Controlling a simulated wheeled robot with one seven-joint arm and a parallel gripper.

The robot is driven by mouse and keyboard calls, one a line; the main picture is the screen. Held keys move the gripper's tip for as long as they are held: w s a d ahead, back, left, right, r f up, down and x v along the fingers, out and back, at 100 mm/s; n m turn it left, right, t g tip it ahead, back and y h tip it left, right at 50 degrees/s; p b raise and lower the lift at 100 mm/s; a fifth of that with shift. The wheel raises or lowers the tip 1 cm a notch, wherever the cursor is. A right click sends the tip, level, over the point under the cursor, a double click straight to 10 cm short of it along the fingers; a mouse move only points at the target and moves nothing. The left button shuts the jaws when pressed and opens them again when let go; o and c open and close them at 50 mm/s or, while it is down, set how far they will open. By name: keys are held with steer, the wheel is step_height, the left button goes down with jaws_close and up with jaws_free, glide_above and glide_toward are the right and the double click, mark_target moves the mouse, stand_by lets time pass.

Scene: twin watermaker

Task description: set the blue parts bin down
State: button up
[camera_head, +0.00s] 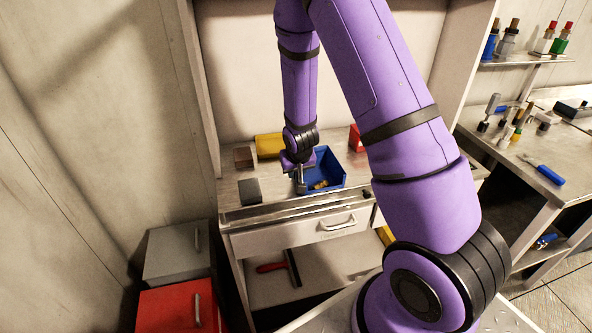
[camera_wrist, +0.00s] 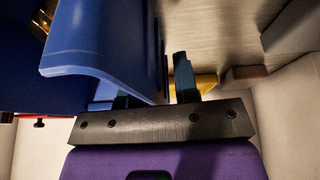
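The blue parts bin (camera_head: 327,171) sits upright on the metal worktop, with small yellowish parts inside. In the wrist view its blue wall (camera_wrist: 105,45) fills the upper left, close to my gripper. My gripper (camera_head: 301,187) points down at the bin's left side in the head view. In the wrist view, one dark finger stands right of the bin wall with a narrow gap between them. The other finger is mostly hidden behind the blue wall. The fingers look spread apart around the wall, not closed on it.
A yellow bin (camera_head: 270,146), a brown block (camera_head: 243,157) and a dark block (camera_head: 250,191) are on the worktop left of the blue bin. A red bin (camera_head: 356,138) is behind right. A drawer (camera_head: 300,235) is below the worktop's front edge.

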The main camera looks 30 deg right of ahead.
steer(key=shift+r, duration=0.15)
steer(key=s+a+r+y, duration=0.15)
steer(key=s+r, duration=0.35)
steer(key=r, duration=0.5)
steer(key=s+a+r+n, duration=0.15)
steer(key=s+r, duration=0.25)
steer(key=r, duration=0.5)
steer(key=s+a+r, duration=0.2)
steer(key=s+r, duration=0.3)
steer(key=r, duration=0.5)
steer(key=s+a+r+n, duration=0.1)
steer(key=s+r, duration=0.3)
steer(key=s, duration=0.3)
steer(key=s+a+r+t, duration=0.1)
steer(key=s+r, duration=0.3)
steer(key=s, duration=0.4)
steer(key=shift+s+a+r+n, duration=0.2)
steer(key=shift+n, duration=0.15)
